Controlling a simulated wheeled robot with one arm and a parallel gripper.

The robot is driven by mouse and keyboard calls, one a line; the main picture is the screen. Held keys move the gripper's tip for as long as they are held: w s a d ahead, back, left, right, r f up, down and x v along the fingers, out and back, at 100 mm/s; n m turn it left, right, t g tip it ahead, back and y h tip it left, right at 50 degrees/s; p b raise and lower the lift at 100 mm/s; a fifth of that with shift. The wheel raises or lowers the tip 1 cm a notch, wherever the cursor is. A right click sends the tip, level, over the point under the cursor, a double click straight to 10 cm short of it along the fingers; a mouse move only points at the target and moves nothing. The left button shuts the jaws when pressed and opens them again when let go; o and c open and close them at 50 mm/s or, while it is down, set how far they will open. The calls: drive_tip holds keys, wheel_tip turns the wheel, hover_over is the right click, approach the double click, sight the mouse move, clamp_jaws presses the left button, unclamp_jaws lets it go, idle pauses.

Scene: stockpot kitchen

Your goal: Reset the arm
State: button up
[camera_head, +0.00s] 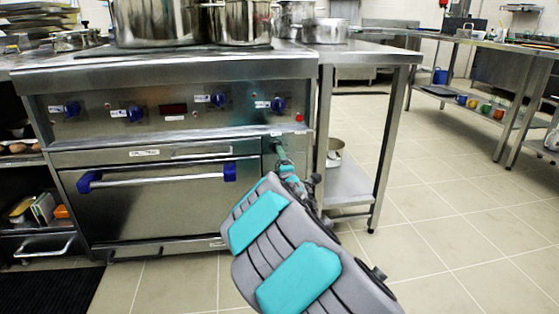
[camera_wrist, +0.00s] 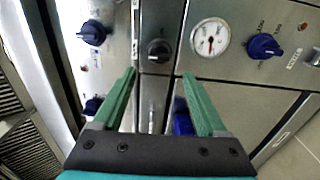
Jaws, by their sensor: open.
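My arm reaches forward from the bottom of the head view toward the right side of the steel stove front. My gripper (camera_wrist: 160,85) shows in the wrist view as two green fingers, spread apart with nothing between them. Beyond the fingers is the stove's control front, with a black knob (camera_wrist: 159,50) between the fingertips in the picture. In the head view my gripper (camera_head: 278,150) is small and partly hidden by my arm, close to the right end of the oven front. I cannot tell whether the fingertips touch the panel.
The stove (camera_head: 200,70) carries large steel pots (camera_head: 155,22). An oven door handle (camera_head: 155,180) with blue ends sticks out in front. A steel side table (camera_head: 375,55) stands right of the stove. Open tiled floor (camera_head: 440,190) lies to the right. A black mat (camera_head: 50,290) lies at lower left.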

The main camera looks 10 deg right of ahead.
drive_tip(key=s+d+r+m+g+h+p, duration=0.25)
drive_tip(key=s+d+m+g, duration=0.2)
drive_tip(key=s, duration=0.35)
drive_tip(key=s+d+r+m+g+h+p, duration=0.1)
drive_tip(key=s+d+m+g+h+p, duration=0.15)
drive_tip(key=s+d+m, duration=0.5)
drive_tip(key=s+a+m+g+y+p, duration=0.1)
drive_tip(key=s+a+m+g+p, duration=0.1)
drive_tip(key=s, duration=1.3)
drive_tip(key=s+a+m+g+y+p, duration=0.2)
drive_tip(key=s+a+g, duration=0.3)
drive_tip(key=s, duration=1)
drive_tip(key=s+a+m+g+y+p, duration=0.2)
drive_tip(key=s+a+g, duration=0.2)
drive_tip(key=s, duration=1.1)
drive_tip(key=shift+s+a+r+g, duration=0.15)
drive_tip(key=shift+r+g, duration=0.2)
drive_tip(key=shift+g, duration=0.55)
